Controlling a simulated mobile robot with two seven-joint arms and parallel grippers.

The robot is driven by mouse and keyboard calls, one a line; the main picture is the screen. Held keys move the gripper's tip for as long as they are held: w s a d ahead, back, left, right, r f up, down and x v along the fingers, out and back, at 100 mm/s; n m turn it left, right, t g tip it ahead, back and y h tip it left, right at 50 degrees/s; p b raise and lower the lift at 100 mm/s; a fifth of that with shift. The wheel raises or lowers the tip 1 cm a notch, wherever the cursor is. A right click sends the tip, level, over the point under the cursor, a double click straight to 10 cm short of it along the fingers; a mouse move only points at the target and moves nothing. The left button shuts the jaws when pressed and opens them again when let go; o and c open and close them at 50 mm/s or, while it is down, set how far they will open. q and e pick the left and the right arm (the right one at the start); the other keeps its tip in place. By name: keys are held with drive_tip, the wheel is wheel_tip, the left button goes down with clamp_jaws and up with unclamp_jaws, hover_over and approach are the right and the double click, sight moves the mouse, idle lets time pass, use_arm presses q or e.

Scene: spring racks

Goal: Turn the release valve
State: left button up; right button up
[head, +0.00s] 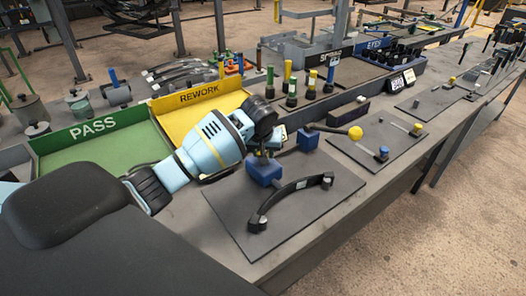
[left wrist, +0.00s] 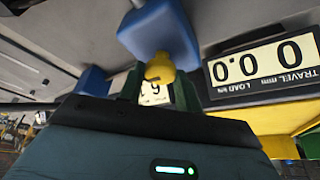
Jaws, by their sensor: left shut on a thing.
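The release valve shows in the left wrist view as a small yellow knob (left wrist: 160,67) below a blue block (left wrist: 158,32). My left gripper (left wrist: 158,88) has its two dark green fingers on either side of the knob and is shut on it. In the head view my left gripper (head: 262,147) reaches down over a blue block (head: 264,171) on the dark plate (head: 225,205). There its fingertips and the knob are mostly hidden by the wrist. My right gripper is in neither view.
A lever with a yellow ball (head: 355,132) is to the right. A display reading 0.0 (left wrist: 264,65) is close by. Green PASS (head: 100,152) and yellow REWORK (head: 185,112) trays stand behind the arm.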

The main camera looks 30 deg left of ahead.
use_arm(q)
drive_tip(key=shift+r, duration=0.15)
drive_tip(key=o, duration=1)
drive_tip(key=shift+c, duration=0.2)
drive_tip(key=v, duration=0.7)
drive_tip(key=shift+s+r, duration=0.15)
drive_tip(key=shift+r, duration=0.15)
drive_tip(key=shift+f, duration=0.1)
